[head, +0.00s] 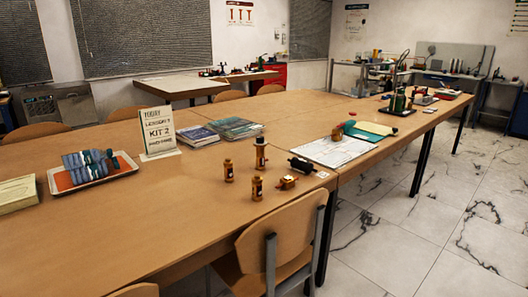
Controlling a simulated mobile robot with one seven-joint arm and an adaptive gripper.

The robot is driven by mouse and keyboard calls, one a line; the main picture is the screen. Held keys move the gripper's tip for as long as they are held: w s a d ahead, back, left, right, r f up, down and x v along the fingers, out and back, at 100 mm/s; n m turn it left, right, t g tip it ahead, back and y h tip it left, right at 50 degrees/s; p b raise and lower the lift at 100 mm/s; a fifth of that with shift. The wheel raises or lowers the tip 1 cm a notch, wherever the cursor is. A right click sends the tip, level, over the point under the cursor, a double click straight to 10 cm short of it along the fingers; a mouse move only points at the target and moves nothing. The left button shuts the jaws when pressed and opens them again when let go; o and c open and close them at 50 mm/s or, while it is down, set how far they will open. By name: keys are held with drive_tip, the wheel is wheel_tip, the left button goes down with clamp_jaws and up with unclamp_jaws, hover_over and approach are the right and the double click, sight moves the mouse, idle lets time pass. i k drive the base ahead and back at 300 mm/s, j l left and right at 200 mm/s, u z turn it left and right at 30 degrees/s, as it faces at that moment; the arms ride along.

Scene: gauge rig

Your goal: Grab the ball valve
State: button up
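A small brass fitting (288,182) lies low on the wooden table (200,225) near its front right edge. It looks like the ball valve, but it is too small to be sure. Upright brass pieces stand close to its left: a short one (257,188), another short one (229,170) and a taller one with a dark top (260,152). A black cylindrical part (303,164) lies just behind and right of the fitting. My gripper is not in view.
A wooden chair (282,240) stands against the table's front edge, close to the fittings. A sign (158,132), books (232,128) and a tray (60,188) with tools stand farther left. Papers (332,151) lie to the right.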

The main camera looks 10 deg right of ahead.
sight(337, 135)
drive_tip(key=i+l, duration=0.15)
drive_tip(key=l, duration=0.2)
drive_tip(key=i+l+u, duration=0.1)
drive_tip(key=l, duration=0.2)
drive_tip(key=i+l, duration=0.2)
drive_tip(key=l, duration=0.15)
drive_tip(key=i+l+u, duration=0.1)
drive_tip(key=l, duration=0.25)
drive_tip(key=i+l, duration=0.2)
drive_tip(key=l, duration=0.15)
drive_tip(key=i+l+u, duration=0.1)
drive_tip(key=l, duration=0.25)
drive_tip(key=i+l, duration=0.15)
drive_tip(key=l, duration=0.2)
drive_tip(key=i+l, duration=0.2)
drive_tip(key=i+l+u, duration=0.1)
drive_tip(key=l, duration=0.35)
drive_tip(key=i+l, duration=0.25)
drive_tip(key=i+l+u, duration=0.1)
drive_tip(key=l, duration=0.3)
drive_tip(key=i+l, duration=0.2)
drive_tip(key=l, duration=0.15)
drive_tip(key=i+l+u, duration=0.1)
drive_tip(key=l, duration=0.25)
drive_tip(key=i, duration=0.05)
